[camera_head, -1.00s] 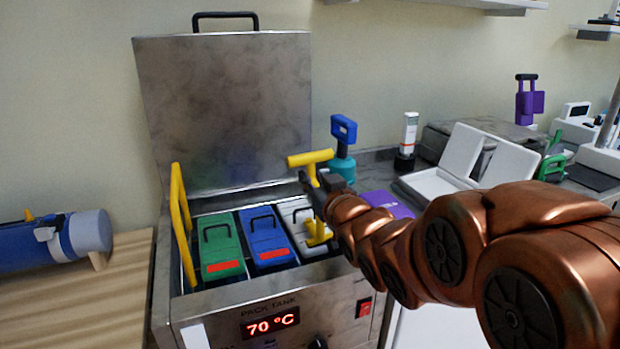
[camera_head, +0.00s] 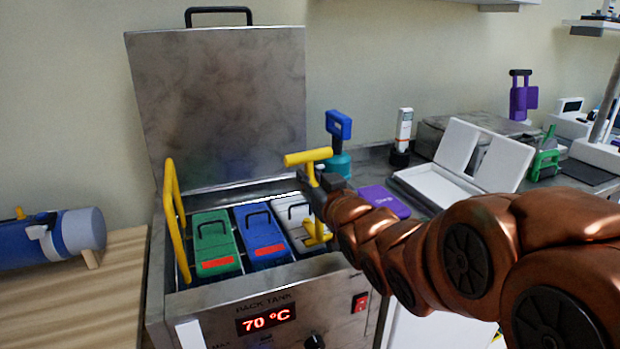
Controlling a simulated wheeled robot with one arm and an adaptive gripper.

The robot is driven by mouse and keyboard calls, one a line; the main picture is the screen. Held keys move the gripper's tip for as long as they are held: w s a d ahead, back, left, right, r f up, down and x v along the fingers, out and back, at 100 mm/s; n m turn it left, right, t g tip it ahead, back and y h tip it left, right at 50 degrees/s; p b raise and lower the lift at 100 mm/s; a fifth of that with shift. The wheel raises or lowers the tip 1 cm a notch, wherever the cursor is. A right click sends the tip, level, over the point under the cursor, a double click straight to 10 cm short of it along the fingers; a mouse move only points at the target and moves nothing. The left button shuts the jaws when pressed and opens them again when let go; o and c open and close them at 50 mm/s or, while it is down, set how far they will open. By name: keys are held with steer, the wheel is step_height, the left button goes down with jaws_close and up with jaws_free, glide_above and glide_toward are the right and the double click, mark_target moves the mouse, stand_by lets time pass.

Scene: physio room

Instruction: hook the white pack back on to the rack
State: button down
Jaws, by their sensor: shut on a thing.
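The white pack (camera_head: 296,212) sits in the right-hand slot of the open metal tank (camera_head: 240,297), beside the blue pack (camera_head: 262,237) and the green pack (camera_head: 214,243). A dark loop handle stands on its top. My gripper (camera_head: 312,184) is shut on a yellow T-handled tool (camera_head: 308,157), above the tank's right side. The tool's yellow lower end (camera_head: 317,236) is over or against the white pack; I cannot tell whether it touches the handle. A yellow rack frame (camera_head: 172,215) rises at the tank's left. My gripper and arm hide part of the white pack's right side.
The tank's lid (camera_head: 218,110) stands open behind. A purple item (camera_head: 384,201) lies right of the tank, near a blue-topped teal bottle (camera_head: 340,150) and a white open case (camera_head: 440,182). A blue roll (camera_head: 50,240) rests on the wooden table (camera_head: 80,298) at left.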

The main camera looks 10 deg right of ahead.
steer(key=shift+r+p, duration=2.45)
steer(key=shift+r, duration=3.05)
